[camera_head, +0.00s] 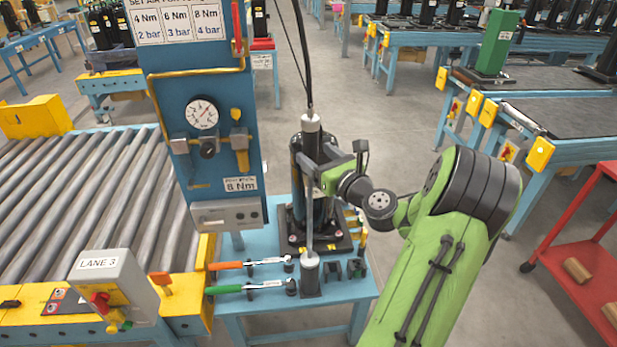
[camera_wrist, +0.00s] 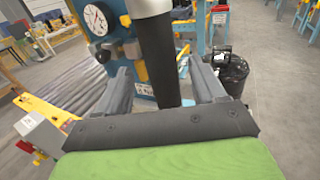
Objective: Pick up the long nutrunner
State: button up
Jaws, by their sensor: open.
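The long nutrunner (camera_head: 310,215) is a slim upright grey tool under a dark hose. In the wrist view my gripper (camera_wrist: 159,72) is open, with one finger on each side of a dark upright shaft (camera_wrist: 158,62), which appears to be the nutrunner. Gaps show on both sides of it. The fingers partly hide the tool in the head view.
A blue gauge panel (camera_head: 217,150) stands close on the left, with a roller conveyor (camera_head: 75,195) beyond. Orange-handled (camera_head: 225,266) and green-handled (camera_head: 225,289) wrenches lie on the bench (camera_head: 250,325). A red cart (camera_head: 590,265) is at right, across open floor.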

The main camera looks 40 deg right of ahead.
aim_at(306, 144)
jog(key=w, duration=0.2)
jog(key=w+d, duration=0.1)
jog(key=w, duration=0.2)
jog(key=shift+w, duration=0.35)
jog(key=shift+s, duration=0.1)
grip_shut()
jog(key=shift+r, duration=0.15)
